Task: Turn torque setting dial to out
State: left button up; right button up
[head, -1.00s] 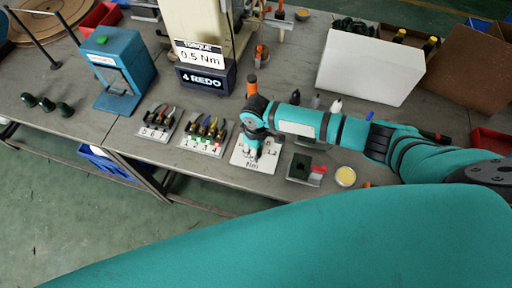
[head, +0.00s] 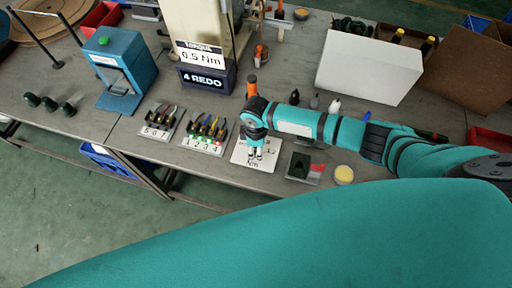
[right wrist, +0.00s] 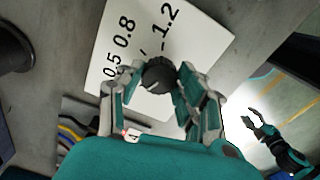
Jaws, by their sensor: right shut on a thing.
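The torque setting dial (right wrist: 158,75) is a round black knob with a light pointer mark, on a white plate (right wrist: 118,27) printed 0.5, 0.8 and 1.2. The mark appears to point toward the lower left in the right wrist view. My right gripper (right wrist: 152,84) has its fingers on either side of the dial and is shut on it. In the head view, the right gripper (head: 255,155) points down over the white plate (head: 240,154) and hides the dial. The display (head: 201,56) reads torque 0.5 Nm, with 4 REDO below.
Tool racks with numbered slots (head: 204,146) stand left of the plate. An orange-topped tool (head: 252,86) stands behind. The table's front edge is close.

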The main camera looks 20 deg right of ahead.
dwell(0.3)
jog(key=o, duration=1.1)
jog(key=shift+o, duration=0.2)
jog(key=shift+r, duration=0.1)
notch_tip(320, 180, up, 12)
